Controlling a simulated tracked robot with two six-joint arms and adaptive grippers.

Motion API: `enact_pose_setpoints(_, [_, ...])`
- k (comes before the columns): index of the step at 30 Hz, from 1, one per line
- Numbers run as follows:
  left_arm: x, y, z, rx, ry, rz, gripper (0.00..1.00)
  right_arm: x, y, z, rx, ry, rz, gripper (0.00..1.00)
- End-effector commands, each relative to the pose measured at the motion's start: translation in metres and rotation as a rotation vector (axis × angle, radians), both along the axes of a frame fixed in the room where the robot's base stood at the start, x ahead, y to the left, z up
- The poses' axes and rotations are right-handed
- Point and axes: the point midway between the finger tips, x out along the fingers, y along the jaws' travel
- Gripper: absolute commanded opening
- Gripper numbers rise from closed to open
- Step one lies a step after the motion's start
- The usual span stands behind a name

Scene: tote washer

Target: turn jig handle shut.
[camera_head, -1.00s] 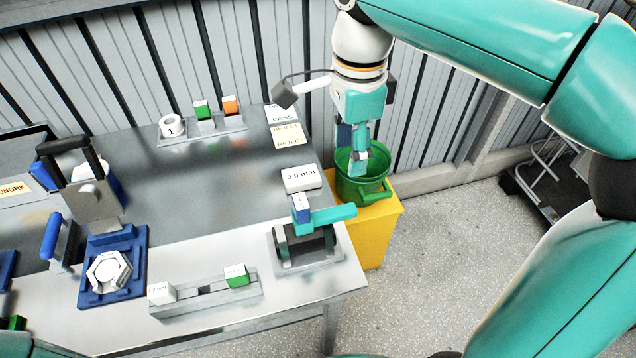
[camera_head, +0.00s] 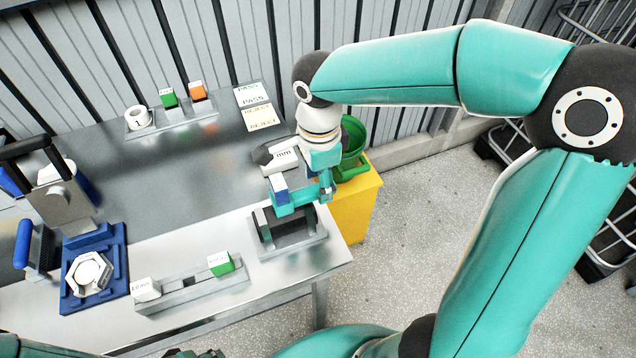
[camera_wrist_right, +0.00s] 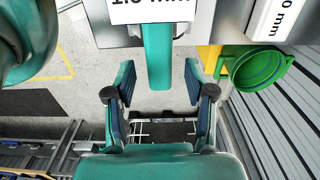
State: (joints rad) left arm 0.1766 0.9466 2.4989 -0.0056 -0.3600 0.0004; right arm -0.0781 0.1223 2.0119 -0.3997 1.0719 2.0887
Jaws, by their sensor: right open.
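The jig (camera_head: 289,238) stands near the right front corner of the steel table, with a black cylinder on a grey base. Its teal handle (camera_head: 285,208) points right, toward my right gripper. My right gripper (camera_head: 324,189) is at the handle's free end, beyond the table's right edge. In the right wrist view the handle (camera_wrist_right: 157,62) reaches in from the top, its tip between the open fingers (camera_wrist_right: 160,97) with a gap on both sides.
A green bucket (camera_head: 352,140) on a yellow stand (camera_head: 355,210) is close behind my right gripper. A white display block (camera_head: 283,158) is behind the jig. A rail with a green block (camera_head: 220,263) is at front left. A blue fixture (camera_head: 113,262) is farther left.

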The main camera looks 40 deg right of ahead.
Motion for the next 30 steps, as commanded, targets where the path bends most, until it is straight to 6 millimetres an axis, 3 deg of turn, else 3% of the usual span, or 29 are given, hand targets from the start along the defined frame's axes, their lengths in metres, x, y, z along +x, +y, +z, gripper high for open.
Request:
enact_pose_setpoints(6, [0.0,0.0,0.001,0.0,0.0,0.0,0.4,0.0,0.0,-0.015,0.0,0.0,0.0,0.54])
enact_pose_setpoints(15, [0.0,0.0,0.001,0.0,0.0,0.0,0.4,0.0,0.0,-0.017,0.0,-0.001,0.001,0.53])
enact_pose_setpoints(24, [0.0,0.0,0.001,0.0,0.0,0.0,0.4,0.0,0.001,-0.017,0.0,-0.001,0.001,0.03])
enact_pose_setpoints(30, [0.0,0.0,0.001,0.0,0.0,0.0,0.4,0.001,0.0,-0.017,0.001,-0.001,0.002,0.0])
